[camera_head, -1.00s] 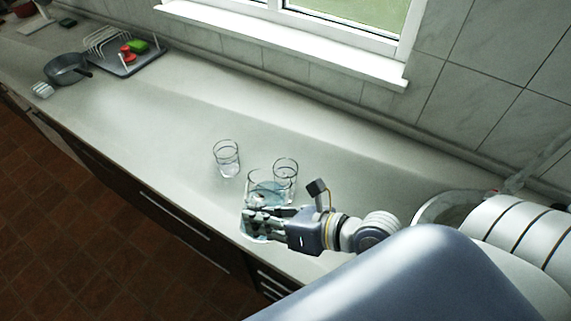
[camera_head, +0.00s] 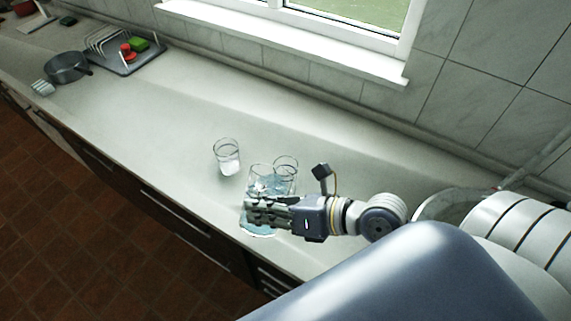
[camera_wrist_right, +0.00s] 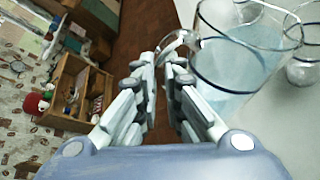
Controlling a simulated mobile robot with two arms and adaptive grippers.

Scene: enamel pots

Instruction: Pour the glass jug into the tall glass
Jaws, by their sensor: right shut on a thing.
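The glass jug (camera_head: 262,228) holds pale blue liquid and stands out over the front part of the counter. My right gripper (camera_head: 262,211) is shut on its handle; the fingers cover part of the jug. In the right wrist view the jug (camera_wrist_right: 235,68) is right of the right gripper (camera_wrist_right: 168,78), its handle between the fingertips. One clear glass (camera_head: 227,157) stands left of the jug. Another glass (camera_head: 287,166) is just behind the jug, partly hidden by it. I cannot tell which is the tall glass, or whether jug and rear glass touch. My left gripper is out of view.
The counter (camera_head: 150,120) is clear from the glasses to the far left. There stand a dark pan (camera_head: 66,67) and a dish rack (camera_head: 125,58) with red and green items. The counter's front edge is close to the jug. A window sill (camera_head: 290,45) runs behind.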

